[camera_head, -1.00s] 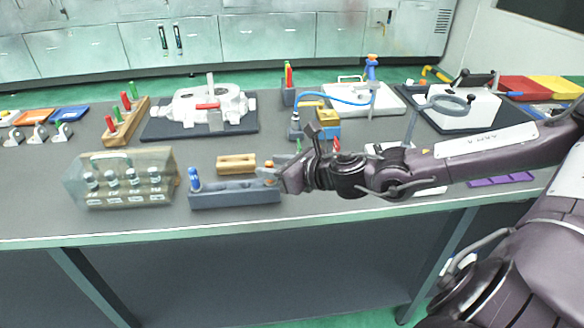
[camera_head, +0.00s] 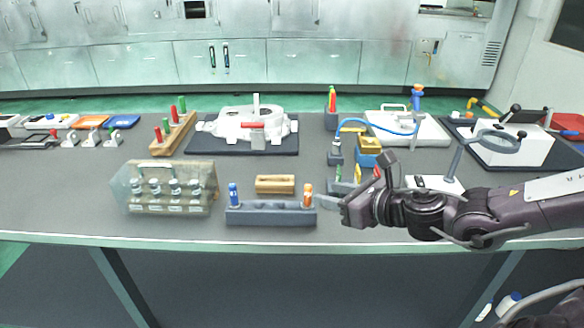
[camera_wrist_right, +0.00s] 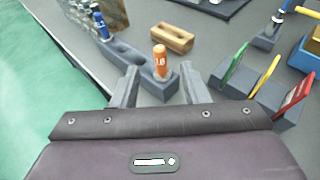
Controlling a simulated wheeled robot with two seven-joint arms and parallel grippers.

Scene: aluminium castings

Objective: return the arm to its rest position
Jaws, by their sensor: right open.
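My right arm (camera_head: 480,212) comes in from the right over the front of the table. My right gripper (camera_head: 346,212) is open and empty, just right of the blue-grey holder (camera_head: 270,214). In the right wrist view the two fingers (camera_wrist_right: 160,90) stand apart, with an orange-capped piece (camera_wrist_right: 160,60) showing between and beyond them. That orange piece (camera_head: 308,194) stands upright in the holder's right end; a blue piece (camera_head: 233,194) stands in its left end. I cannot tell the exact gap between the fingers and the orange piece. My left gripper is not in view.
A clear case with vials (camera_head: 165,190) and a wooden block (camera_head: 275,184) stand near the holder. A white casting (camera_head: 250,125) lies on a dark mat behind. Coloured upright pieces (camera_wrist_right: 262,80) stand right of the gripper. The table's front edge (camera_head: 200,240) is clear.

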